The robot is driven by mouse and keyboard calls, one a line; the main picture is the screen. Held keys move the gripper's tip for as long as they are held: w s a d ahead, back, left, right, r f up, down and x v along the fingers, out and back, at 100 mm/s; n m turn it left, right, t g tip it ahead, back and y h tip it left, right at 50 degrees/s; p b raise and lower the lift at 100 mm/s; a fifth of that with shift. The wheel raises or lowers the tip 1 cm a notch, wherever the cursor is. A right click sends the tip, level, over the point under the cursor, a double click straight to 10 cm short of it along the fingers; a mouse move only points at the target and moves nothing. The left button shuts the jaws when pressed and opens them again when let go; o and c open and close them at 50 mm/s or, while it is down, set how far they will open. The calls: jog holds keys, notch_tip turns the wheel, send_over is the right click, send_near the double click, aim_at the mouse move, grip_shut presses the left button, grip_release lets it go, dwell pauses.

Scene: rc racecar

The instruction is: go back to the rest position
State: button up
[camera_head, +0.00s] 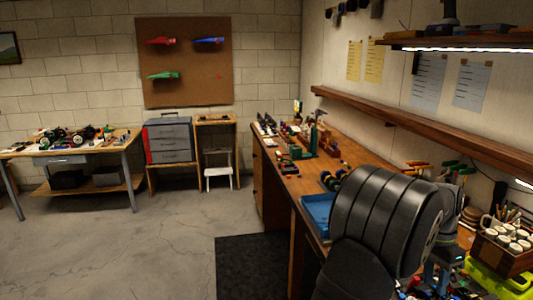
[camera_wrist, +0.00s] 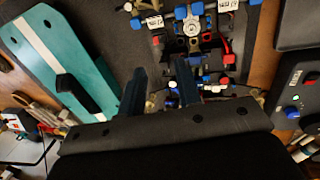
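In the wrist view my gripper (camera_wrist: 160,88) has its two fingers apart, with nothing visibly held between them. It is above a dark mat or tray (camera_wrist: 110,35) on the workbench. A partly built car chassis (camera_wrist: 195,32) with blue, red and white parts lies just beyond the fingertips. In the head view the dark links of my arm cover the right part of the bench, and the fingers cannot be made out there.
A teal board with a white stripe (camera_wrist: 62,62) lies left of the fingers. A dark box with a green light (camera_wrist: 297,100) is at right. In the head view a blue tray (camera_head: 316,212) and a mug crate (camera_head: 503,258) flank my arm. A shelf (camera_head: 440,133) runs above the bench.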

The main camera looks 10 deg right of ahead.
jog(key=x, duration=0.9)
jog(key=shift+s+f, duration=0.1)
jog(key=shift+f, duration=0.3)
jog(key=shift+r, duration=0.15)
